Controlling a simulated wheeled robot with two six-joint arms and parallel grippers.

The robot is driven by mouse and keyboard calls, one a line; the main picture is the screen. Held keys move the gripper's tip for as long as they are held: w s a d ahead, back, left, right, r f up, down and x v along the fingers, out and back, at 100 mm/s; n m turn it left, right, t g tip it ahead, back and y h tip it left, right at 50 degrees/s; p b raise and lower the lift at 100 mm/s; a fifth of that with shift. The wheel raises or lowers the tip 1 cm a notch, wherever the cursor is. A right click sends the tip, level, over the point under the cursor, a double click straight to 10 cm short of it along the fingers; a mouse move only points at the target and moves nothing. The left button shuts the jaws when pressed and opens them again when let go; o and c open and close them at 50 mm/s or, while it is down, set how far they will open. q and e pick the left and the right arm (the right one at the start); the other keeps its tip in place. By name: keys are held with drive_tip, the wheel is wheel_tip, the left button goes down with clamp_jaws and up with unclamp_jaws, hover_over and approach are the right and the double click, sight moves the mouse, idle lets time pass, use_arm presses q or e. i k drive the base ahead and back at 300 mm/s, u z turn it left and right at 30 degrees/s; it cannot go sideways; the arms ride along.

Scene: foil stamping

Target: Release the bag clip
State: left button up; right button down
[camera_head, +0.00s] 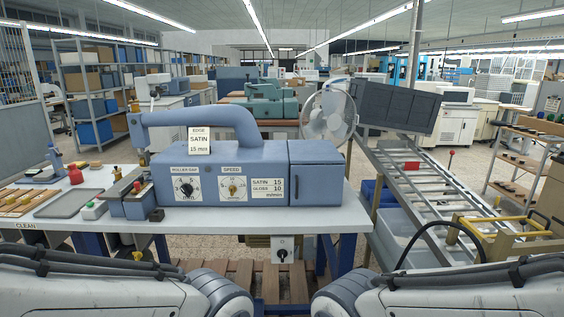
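I cannot make out a bag clip in the head view. A blue-grey stamping machine (235,150) stands on a pale table (335,216). It has a roller gap dial, a speed dial and a card reading "EDGE SATIN 15 mm". Parts of my two arms fill the bottom left and bottom right corners, with rounded joints near the bottom middle. Neither gripper's fingers show, so I cannot see what they hold.
At the table's left lie a grey tray (69,203), wooden strips (17,200) and small bottles. A conveyor ramp (415,180) with a grey bin (405,235) stands at the right. A fan (330,113) stands behind the machine.

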sight(139, 255)
drive_tip(key=k, duration=1.15)
drive_tip(key=u, duration=0.8)
drive_tip(key=i, duration=1.45)
drive_tip(key=z, duration=0.25)
